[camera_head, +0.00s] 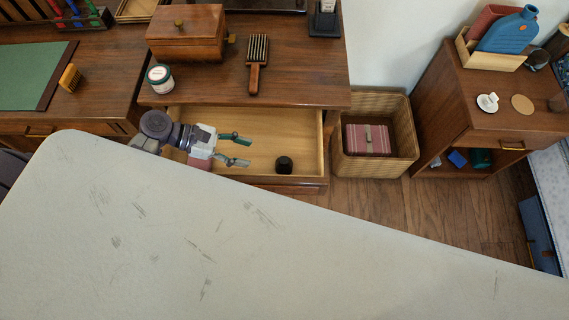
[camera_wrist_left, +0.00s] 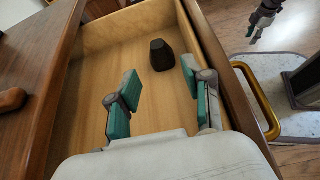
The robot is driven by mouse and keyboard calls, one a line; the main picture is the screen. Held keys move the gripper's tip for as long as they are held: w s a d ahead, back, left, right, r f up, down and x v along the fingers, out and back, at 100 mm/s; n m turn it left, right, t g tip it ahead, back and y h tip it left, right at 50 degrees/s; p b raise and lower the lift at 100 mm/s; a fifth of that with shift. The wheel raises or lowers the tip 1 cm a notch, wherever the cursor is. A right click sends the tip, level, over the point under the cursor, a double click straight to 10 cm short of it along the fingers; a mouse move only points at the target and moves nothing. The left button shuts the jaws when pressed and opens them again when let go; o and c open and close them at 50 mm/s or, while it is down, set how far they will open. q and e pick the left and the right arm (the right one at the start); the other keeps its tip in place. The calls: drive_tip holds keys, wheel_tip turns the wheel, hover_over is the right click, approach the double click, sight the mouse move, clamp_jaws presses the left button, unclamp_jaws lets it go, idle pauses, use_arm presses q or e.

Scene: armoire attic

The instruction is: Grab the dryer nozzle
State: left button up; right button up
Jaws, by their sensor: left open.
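The dryer nozzle, a small black tapered piece (camera_head: 284,164), stands on the floor of the open wooden drawer (camera_head: 322,130). In the left wrist view the nozzle (camera_wrist_left: 162,55) is near the drawer's side wall, beyond my fingers. My left gripper (camera_head: 243,150) reaches over the drawer from the left with its teal-padded fingers spread. It is open and empty, and the nozzle is a short way to the right of its fingertips in the head view. In the left wrist view part of my right gripper (camera_wrist_left: 264,18) shows at the top right; its jaws are unclear.
On the dresser top above the drawer are a brush (camera_head: 257,64), a jar (camera_head: 160,78) and a wooden box (camera_head: 187,34). A wicker basket (camera_head: 376,165) stands right of the drawer. A brass handle (camera_wrist_left: 257,97) sticks out from the drawer front. The drawer floor around the nozzle is clear.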

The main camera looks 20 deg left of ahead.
sight(281, 160)
use_arm(q)
drive_tip(key=x, duration=1.2)
drive_tip(key=shift+w+d, duration=0.15)
drive_tip(key=shift+w, duration=0.1)
drive_tip(key=c, duration=0.7)
